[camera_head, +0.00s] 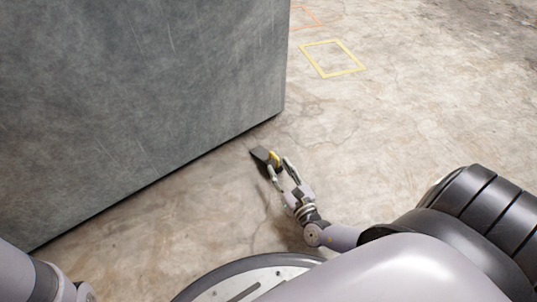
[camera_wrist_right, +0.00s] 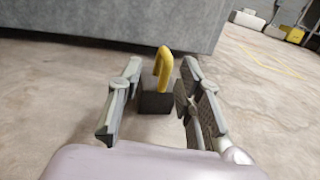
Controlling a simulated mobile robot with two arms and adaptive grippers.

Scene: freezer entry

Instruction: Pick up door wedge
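The door wedge is a dark block with a yellow handle, on the concrete floor close to the grey wall's lower edge. In the head view the wedge (camera_head: 262,154) lies at the tips of my right gripper (camera_head: 279,168). In the right wrist view the wedge (camera_wrist_right: 157,101) sits ahead, with its yellow handle arching up between the two fingers of my right gripper (camera_wrist_right: 160,85). The fingers are spread, with a gap on both sides of the wedge. My left gripper is out of view; only part of the left arm shows at the lower left corner.
The large grey wall or panel (camera_head: 140,90) stands just behind the wedge. Yellow tape (camera_head: 333,72) marks a rectangle on the floor farther back. The floor to the right of the wedge is clear. Boxes (camera_wrist_right: 248,20) stand far off at the right.

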